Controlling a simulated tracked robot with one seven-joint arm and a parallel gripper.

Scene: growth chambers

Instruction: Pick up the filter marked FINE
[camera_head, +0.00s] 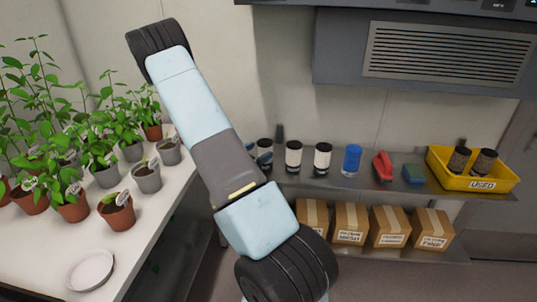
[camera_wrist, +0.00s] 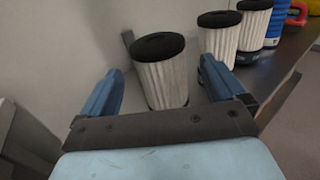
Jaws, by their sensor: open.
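Three white pleated filters with black caps stand upright in a row on the grey shelf: a left one (camera_head: 265,147), a middle one (camera_head: 293,158) and a right one (camera_head: 323,159). No marking on them is readable, so I cannot tell which is FINE. In the wrist view my gripper (camera_wrist: 161,66) is open, its blue fingers either side of the nearest filter (camera_wrist: 164,84), with gaps visible. The other two filters (camera_wrist: 218,38) (camera_wrist: 254,26) stand beyond the right finger.
Right of the filters on the shelf (camera_head: 400,190) are a blue cylinder (camera_head: 352,160), a red object (camera_head: 382,167), a blue-green block (camera_head: 413,174) and a yellow USED bin (camera_head: 450,178) holding two dark filters. Cardboard boxes (camera_head: 350,223) stand below. Potted plants crowd the left table (camera_head: 150,225).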

